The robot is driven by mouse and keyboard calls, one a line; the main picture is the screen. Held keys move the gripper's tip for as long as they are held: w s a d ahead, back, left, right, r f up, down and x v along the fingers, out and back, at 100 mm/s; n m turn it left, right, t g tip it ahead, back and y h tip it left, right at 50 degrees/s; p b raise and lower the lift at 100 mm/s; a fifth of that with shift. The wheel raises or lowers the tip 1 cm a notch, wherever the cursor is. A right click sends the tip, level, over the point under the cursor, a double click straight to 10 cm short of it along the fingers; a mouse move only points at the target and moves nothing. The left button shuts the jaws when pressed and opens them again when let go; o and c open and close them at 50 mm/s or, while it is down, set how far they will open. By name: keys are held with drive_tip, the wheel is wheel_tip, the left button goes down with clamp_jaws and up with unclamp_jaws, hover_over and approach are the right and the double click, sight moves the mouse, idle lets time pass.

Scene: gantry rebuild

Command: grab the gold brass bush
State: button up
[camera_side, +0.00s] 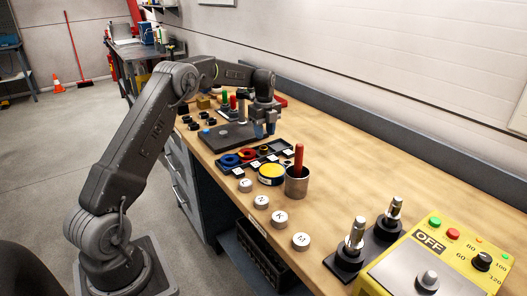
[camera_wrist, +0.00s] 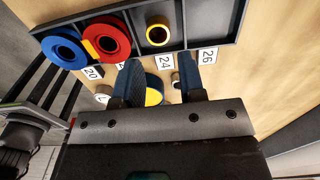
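The gold brass bush (camera_wrist: 148,36) is a short ring with a dark hole. It stands in a compartment of a dark tray (camera_wrist: 173,46), above the tag "24" in the wrist view. In the side view the tray (camera_side: 245,169) lies on the bench below my gripper. My gripper (camera_side: 264,135) points down over the bench near the tray. In the wrist view its two blue fingers (camera_wrist: 160,72) are apart with nothing held between them. The bush lies beyond the fingertips, at the top of the picture.
A blue ring (camera_wrist: 64,47) and a red ring (camera_wrist: 106,38) sit in the compartments left of the bush. A yellow round tin (camera_side: 271,174) and a metal cup (camera_side: 297,184) with a red-handled item stand near the tray. Marked silver weights (camera_side: 280,219) line the bench front.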

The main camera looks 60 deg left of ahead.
sight(264, 147)
drive_tip(key=shift+s+a+f, duration=0.1)
drive_tip(key=shift+f, duration=1.55)
drive_tip(key=shift+a+f, duration=0.1)
drive_tip(key=shift+f, duration=1.5)
drive_tip(key=c, duration=0.6)
